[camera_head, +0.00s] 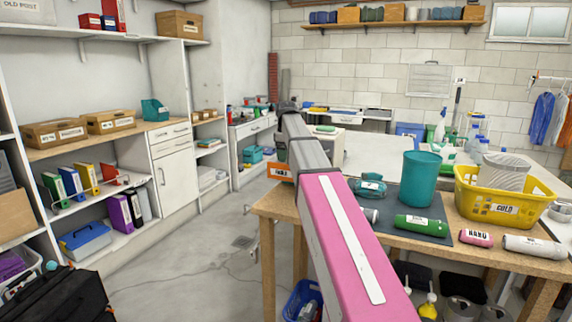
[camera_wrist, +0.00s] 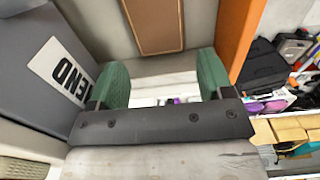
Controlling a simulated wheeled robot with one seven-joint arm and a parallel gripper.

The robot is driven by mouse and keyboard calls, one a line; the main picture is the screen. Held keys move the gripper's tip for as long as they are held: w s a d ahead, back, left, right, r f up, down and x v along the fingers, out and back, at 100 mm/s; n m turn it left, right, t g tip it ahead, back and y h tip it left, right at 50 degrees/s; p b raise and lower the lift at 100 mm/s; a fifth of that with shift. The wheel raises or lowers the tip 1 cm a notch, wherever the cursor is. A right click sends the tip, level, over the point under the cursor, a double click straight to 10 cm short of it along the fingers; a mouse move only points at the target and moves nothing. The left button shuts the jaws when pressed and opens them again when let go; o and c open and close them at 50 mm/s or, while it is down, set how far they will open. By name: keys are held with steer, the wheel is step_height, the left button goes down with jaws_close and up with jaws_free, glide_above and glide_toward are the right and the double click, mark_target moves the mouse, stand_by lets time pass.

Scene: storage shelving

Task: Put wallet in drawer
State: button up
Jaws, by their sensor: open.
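In the wrist view my gripper (camera_wrist: 161,78) is open, its two green finger pads apart, with no object visible held between them. A flat brown piece with a lighter edge (camera_wrist: 153,25) lies beyond the fingers at the top; it looks like the wallet, but it is cut off by the frame. I cannot make out a wallet in the head view, where my arm hides part of the scene. White drawers show shut in the left cabinet (camera_head: 170,133) and in a cabinet farther back (camera_head: 256,127). I cannot tell which is the task's drawer.
A grey labelled box (camera_wrist: 55,65) stands left of the fingers and an orange panel (camera_wrist: 240,32) right. In the head view, an orange labelled bin (camera_head: 280,171) is beside my arm. The wooden workbench (camera_head: 278,203) holds bottles and a yellow basket (camera_head: 476,210). Floor at left is open.

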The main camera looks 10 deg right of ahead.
step_height(320, 180, up, 7)
stand_by(0.3)
stand_by(1.1)
